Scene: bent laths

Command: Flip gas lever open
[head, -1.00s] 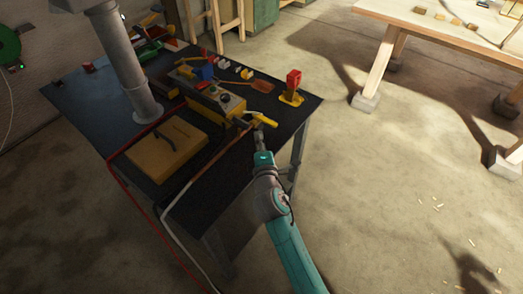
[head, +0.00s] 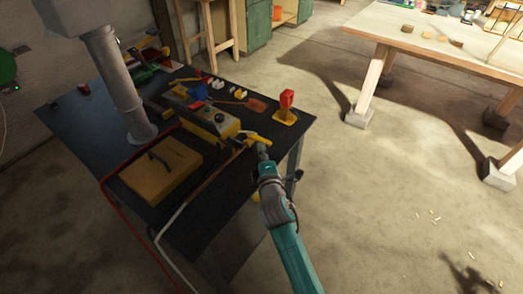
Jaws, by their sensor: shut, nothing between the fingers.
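A yellow lever (head: 257,139), which looks like the gas lever, sticks out from the near right end of a yellow and grey box (head: 212,121) with dark knobs. The box lies on the dark workbench (head: 225,203). My gripper (head: 262,147) is shut and empty, with its tip just below the right part of the lever. I cannot tell whether it touches the lever. The fingertips are small and partly hidden against the lever and the bench edge.
A red block on a yellow base (head: 286,108) stands behind the lever at the bench's right edge. A yellow case (head: 160,170) lies to the left. A grey post (head: 115,75) rises from the bench. Red and pale hoses run along the front.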

